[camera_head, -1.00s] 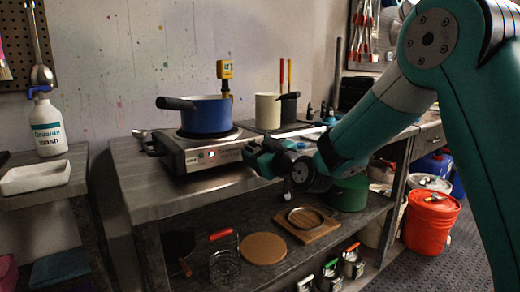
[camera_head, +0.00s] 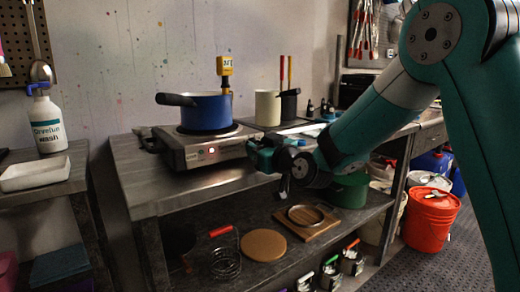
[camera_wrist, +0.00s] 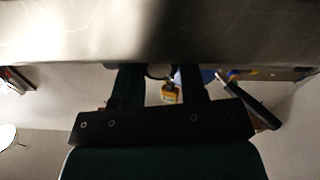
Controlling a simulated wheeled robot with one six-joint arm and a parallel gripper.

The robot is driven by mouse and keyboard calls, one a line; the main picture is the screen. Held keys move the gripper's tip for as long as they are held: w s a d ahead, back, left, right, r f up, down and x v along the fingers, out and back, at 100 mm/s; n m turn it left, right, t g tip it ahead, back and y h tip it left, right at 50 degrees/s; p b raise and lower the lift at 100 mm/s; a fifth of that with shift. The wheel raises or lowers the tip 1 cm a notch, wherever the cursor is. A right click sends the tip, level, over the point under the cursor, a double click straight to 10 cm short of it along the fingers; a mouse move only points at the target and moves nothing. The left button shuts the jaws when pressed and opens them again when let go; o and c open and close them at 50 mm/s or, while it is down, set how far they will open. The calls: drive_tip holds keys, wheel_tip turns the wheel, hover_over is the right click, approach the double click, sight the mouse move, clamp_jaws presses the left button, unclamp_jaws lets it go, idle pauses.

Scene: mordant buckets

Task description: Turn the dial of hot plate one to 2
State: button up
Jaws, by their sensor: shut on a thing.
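The hot plate (camera_head: 200,152) stands on the metal bench, with a small lit red light on its front. A blue pot (camera_head: 207,113) with a dark handle sits on top of it. My gripper (camera_head: 254,152) is at the right end of the hot plate's front, where it hides the dial in the head view. In the wrist view, the two dark fingers (camera_wrist: 162,80) are shut on a small dark round part, which looks like the dial. Its mark and setting cannot be read. The pot also shows in the wrist view (camera_wrist: 207,75).
A yellow meter (camera_head: 225,68) stands behind the pot. A cream container (camera_head: 267,109) and a dark one with upright sticks stand to the right. A white bottle (camera_head: 48,125) and tray (camera_head: 36,174) are on the left table. The bench front (camera_head: 205,188) before the hot plate is clear.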

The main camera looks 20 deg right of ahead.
drive_tip(key=shift+m, duration=2.6)
drive_tip(key=o, duration=0.9)
drive_tip(key=b+v, duration=0.6)
drive_tip(key=v, duration=1.1)
drive_tip(key=shift+s+r+b, duration=0.1)
drive_tip(key=shift+s+b, duration=0.1)
drive_tip(key=shift+b, duration=0.2)
